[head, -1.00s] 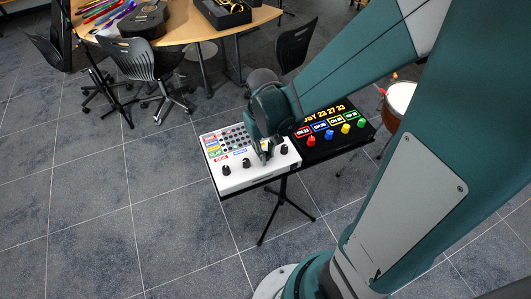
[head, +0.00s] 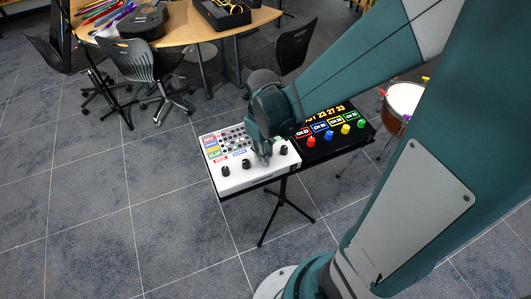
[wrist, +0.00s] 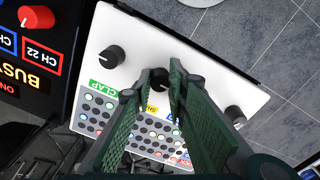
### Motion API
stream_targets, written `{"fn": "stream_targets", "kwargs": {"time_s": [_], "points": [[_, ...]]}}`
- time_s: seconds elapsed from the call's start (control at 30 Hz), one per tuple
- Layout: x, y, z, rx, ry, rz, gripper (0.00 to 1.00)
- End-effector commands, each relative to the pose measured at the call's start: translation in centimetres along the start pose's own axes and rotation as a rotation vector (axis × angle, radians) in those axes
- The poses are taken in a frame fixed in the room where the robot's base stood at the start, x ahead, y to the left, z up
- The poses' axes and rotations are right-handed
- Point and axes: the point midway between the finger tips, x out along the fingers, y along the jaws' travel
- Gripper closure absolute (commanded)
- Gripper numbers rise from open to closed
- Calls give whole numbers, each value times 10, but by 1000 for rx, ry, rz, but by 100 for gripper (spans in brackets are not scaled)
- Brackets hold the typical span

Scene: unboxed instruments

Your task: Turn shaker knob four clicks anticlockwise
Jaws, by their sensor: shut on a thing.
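A white drum machine box (head: 240,183) stands on the left of a black stand. It has a row of black knobs and a grid of small round buttons, and my gripper (head: 265,158) is down on it. In the wrist view my gripper (wrist: 160,84) is shut on a black knob (wrist: 159,78) in the row. A yellow label (wrist: 152,108) beside this knob is mostly hidden by the fingers, so I cannot read it. The knob by the green CLAP label (wrist: 112,57) is on the left, and another black knob (wrist: 235,115) is on the right.
A black box (head: 335,143) with red, blue, yellow and green knobs adjoins the white box. A drum (head: 404,99) stands to the right. A table (head: 200,28) and chairs (head: 142,62) are behind. Floor in front is clear.

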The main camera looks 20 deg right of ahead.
Motion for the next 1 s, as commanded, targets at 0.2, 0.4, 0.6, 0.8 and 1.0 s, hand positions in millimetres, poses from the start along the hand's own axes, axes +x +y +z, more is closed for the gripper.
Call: {"fn": "stream_targets", "kwargs": {"time_s": [0.2,0.4,0.6,0.8,1.0], "points": [[0,0,0,0,0,0,69],[0,0,0,1,0,0,69],[-1,0,0,1,0,0,69],[-7,0,0,1,0,0,69],[-20,0,0,1,0,0,69]]}}
